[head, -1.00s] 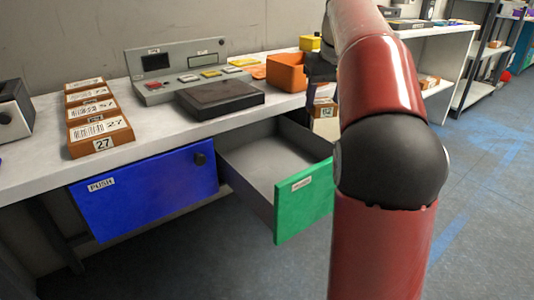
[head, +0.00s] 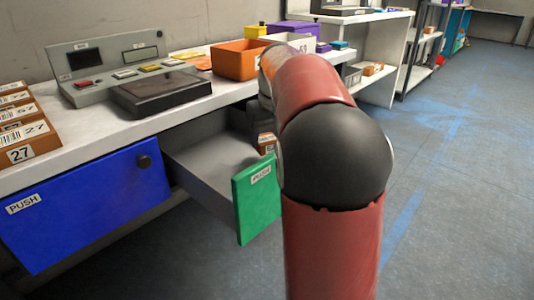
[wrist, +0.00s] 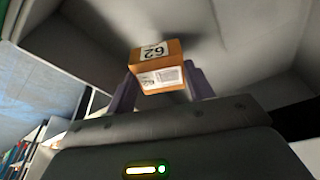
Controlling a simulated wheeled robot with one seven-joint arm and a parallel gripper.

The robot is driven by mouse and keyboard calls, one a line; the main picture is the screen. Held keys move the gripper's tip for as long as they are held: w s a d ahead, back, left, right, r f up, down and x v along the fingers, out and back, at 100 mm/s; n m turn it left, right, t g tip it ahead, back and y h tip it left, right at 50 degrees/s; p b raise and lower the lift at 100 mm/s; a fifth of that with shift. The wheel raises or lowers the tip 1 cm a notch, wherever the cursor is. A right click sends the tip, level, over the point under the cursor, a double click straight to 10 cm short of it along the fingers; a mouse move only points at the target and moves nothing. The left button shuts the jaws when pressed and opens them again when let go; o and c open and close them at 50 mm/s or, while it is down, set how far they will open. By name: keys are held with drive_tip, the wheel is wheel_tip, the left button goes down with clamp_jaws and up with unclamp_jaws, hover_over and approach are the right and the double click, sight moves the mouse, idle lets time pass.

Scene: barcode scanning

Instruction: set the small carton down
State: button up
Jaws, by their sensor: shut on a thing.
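The small carton (wrist: 157,66), orange-brown with a white label reading 62, is between the two fingers of my gripper (wrist: 161,84) in the wrist view. The gripper is shut on it. In the head view the carton (head: 266,143) shows just behind the green front of the open drawer (head: 205,172), at its right side and below the counter edge. My arm hides most of the gripper there. Grey surfaces and a dark shadow lie behind the carton in the wrist view. I cannot tell whether the carton touches the drawer floor.
The counter (head: 85,145) holds a button console (head: 110,68), a dark flat pad (head: 160,92), an orange bin (head: 240,60) and brown cartons labelled 27 (head: 25,140). A blue drawer (head: 85,205) is shut. The visible left part of the open drawer is empty.

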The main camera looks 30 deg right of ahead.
sight(267, 150)
drive_tip(key=shift+f+b, duration=0.45)
drive_tip(key=shift+f, duration=1.7)
drive_tip(key=shift+f, duration=0.1)
drive_tip(key=o, duration=1)
drive_tip(key=shift+o, duration=0.2)
drive_tip(key=p+v, duration=0.2)
drive_tip(key=v, duration=1)
